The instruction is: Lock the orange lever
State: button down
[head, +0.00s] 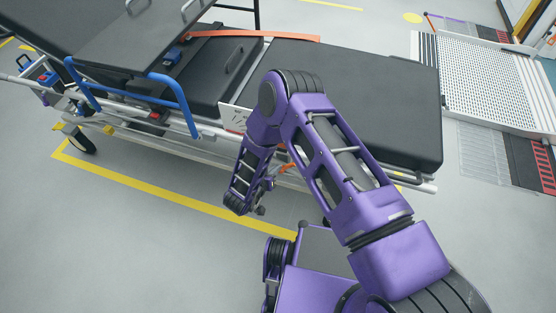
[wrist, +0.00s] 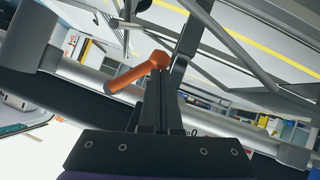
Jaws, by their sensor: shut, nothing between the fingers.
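The orange lever (wrist: 132,75) shows in the wrist view, just beyond my fingertips. Its round hub is at the upper right and its handle slants down to the left. It sits by a grey metal rail of the stretcher (head: 350,95). My gripper (wrist: 160,75) is shut and empty, with its fingertips right below the hub in the picture; I cannot tell whether they touch it. In the head view my arm reaches to the stretcher's near side and hides most of that spot. A small orange part shows beside my arm there.
The stretcher has a black mattress, an orange strap (head: 250,36) and a blue side rail (head: 180,90). A yellow floor line (head: 180,192) runs along its near side. A perforated ramp (head: 490,75) lies at the upper right. The grey floor at lower left is clear.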

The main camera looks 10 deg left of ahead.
jog(key=shift+d+f, duration=0.15)
jog(key=shift+f, duration=0.2)
jog(key=shift+d+f, duration=0.1)
dwell(0.4)
